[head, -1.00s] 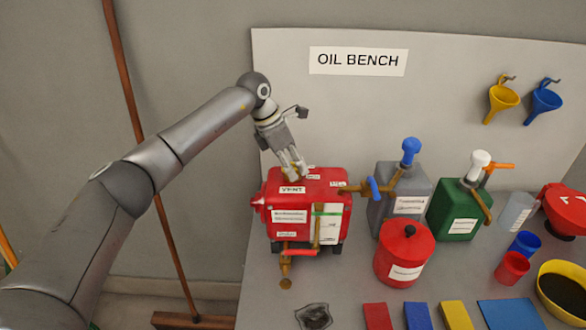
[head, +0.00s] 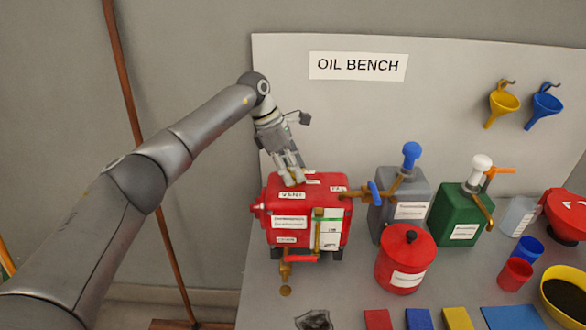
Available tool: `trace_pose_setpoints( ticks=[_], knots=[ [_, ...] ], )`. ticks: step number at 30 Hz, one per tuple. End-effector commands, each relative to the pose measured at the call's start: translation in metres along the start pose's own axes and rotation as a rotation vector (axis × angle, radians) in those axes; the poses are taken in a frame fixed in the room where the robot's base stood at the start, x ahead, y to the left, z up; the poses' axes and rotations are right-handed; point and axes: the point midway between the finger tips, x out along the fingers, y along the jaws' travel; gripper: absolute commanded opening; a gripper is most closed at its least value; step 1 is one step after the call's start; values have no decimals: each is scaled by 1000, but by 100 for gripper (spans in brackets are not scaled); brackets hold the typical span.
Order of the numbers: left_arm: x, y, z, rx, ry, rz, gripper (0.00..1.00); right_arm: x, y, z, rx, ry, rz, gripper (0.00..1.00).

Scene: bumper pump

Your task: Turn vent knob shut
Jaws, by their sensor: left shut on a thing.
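A red tank (head: 278,238) with a VENT label (head: 292,195) on its top stands at the left of the bench. My left gripper (head: 291,182) points down at the tank's top, just behind that label. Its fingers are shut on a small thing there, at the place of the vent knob. The fingers hide the knob, so its turn cannot be seen. My right gripper is not in view.
A brass tap with a red lever (head: 300,258) is on the tank's front. A grey can (head: 400,190) with a blue pump, a red lidded pot (head: 405,265) and a green can (head: 458,215) stand to the right. A grey back panel (head: 430,110) rises behind.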

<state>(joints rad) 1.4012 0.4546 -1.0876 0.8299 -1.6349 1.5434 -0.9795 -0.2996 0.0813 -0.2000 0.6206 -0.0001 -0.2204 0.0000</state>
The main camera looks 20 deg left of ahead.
Motion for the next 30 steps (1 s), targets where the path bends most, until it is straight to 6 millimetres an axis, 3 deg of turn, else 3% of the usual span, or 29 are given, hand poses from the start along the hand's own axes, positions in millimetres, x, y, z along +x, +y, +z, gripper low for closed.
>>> trace_pose_setpoints(
  ticks=[4,5,9,20,23,30],
  knots=[
    [-2,1,1,2,-2,6,13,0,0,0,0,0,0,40],
    [-2,1,1,2,-2,6,41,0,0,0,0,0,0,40],
    [-2,1,1,1,-2,4,56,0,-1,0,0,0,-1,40],
    [-5,1,0,0,-1,3,56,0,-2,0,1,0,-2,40],
    [-18,1,0,0,-1,5,56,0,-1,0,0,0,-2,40],
    [-68,1,0,-1,-2,7,56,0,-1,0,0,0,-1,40]
  ],
)
